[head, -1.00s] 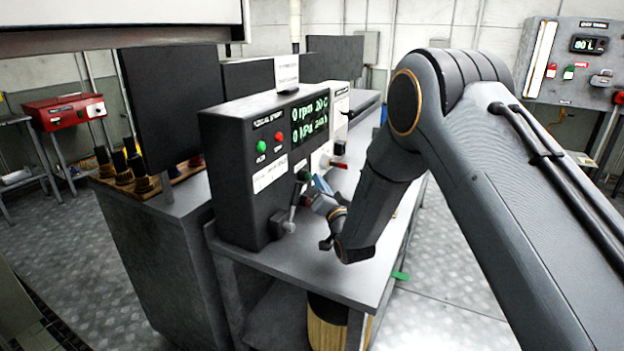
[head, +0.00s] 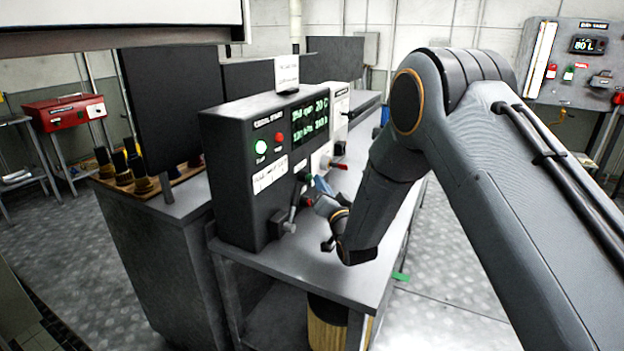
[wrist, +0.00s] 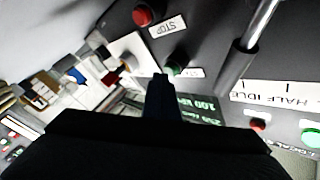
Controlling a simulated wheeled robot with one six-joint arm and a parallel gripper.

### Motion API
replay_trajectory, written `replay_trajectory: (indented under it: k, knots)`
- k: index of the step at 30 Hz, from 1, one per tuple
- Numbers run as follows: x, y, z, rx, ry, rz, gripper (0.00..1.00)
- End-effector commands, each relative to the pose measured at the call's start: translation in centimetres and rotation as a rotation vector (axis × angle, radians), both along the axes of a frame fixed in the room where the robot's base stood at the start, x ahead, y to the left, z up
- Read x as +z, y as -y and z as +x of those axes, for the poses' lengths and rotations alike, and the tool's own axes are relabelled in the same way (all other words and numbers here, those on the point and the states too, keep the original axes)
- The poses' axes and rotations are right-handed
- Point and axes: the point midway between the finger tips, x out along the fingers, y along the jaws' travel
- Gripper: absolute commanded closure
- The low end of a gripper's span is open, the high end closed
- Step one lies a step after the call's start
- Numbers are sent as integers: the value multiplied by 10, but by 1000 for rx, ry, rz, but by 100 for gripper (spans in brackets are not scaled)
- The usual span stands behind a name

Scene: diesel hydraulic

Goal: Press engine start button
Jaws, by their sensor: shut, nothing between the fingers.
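A black control panel (head: 232,190) stands on the grey bench. On its side facing the arm, a green button (head: 304,177) and a red button (head: 309,201) show close to my gripper (head: 322,190). In the wrist view the green button (wrist: 177,66) has a partly hidden label, and the red button (wrist: 142,15) is labelled STOP. My gripper (wrist: 162,80) is shut and empty, its tip right beside the green button; whether it touches I cannot tell.
A metal lever (head: 291,214) projects from the panel near the gripper; it crosses the wrist view's upper right (wrist: 252,45). A red box (head: 65,112) stands far left, and a wall panel (head: 570,60) hangs at right.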

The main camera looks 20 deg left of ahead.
Motion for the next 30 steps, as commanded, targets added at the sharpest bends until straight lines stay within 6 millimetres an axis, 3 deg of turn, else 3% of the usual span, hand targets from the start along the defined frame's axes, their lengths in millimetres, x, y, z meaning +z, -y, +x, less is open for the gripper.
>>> replay_trajectory:
  k: [17,30]
  knots:
    - [1,12,0,-2,1,1,100]
    - [1,47,-3,-3,0,1,100]
